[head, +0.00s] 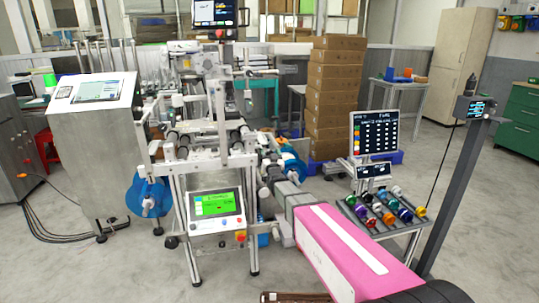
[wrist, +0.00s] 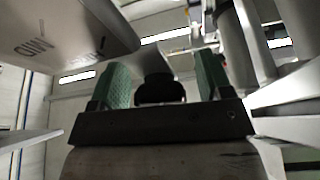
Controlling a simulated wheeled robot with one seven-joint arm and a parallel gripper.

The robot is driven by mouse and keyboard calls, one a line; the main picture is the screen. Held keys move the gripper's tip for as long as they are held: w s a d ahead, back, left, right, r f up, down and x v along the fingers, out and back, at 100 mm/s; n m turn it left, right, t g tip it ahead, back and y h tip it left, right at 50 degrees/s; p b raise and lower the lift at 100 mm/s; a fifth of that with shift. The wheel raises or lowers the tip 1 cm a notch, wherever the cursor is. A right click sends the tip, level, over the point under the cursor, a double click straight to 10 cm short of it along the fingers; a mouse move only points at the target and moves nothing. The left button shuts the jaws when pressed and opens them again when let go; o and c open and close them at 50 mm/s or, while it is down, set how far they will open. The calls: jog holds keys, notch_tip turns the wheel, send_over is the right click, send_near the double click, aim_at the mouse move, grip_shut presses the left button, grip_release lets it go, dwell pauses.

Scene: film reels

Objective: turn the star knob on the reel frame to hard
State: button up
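The reel frame (head: 218,120) is a metal stand with rollers, left of centre in the head view. Blue reels sit at its left (head: 150,197) and right (head: 292,165). My arm reaches from the lower right to the frame's right side; my gripper's fingers are not clear there. In the wrist view my gripper (wrist: 163,82) has two green-padded fingers set apart. A dark rounded shape (wrist: 160,90) shows between them, with gaps on both sides; I cannot tell whether it is the star knob.
A green-screened control panel (head: 214,205) is on the frame's front. A grey console (head: 97,140) stands left. Stacked cartons (head: 334,95) stand behind. A rack of coloured spools (head: 385,207) and a grey post (head: 455,170) are right. A grey box-like part (wrist: 70,35) is close in the wrist view.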

jog(key=shift+s, duration=0.15)
jog(key=v, duration=1)
jog(key=shift+s+f, duration=0.25)
jog(key=shift+d+r, duration=0.1)
jog(key=shift+d, duration=0.05)
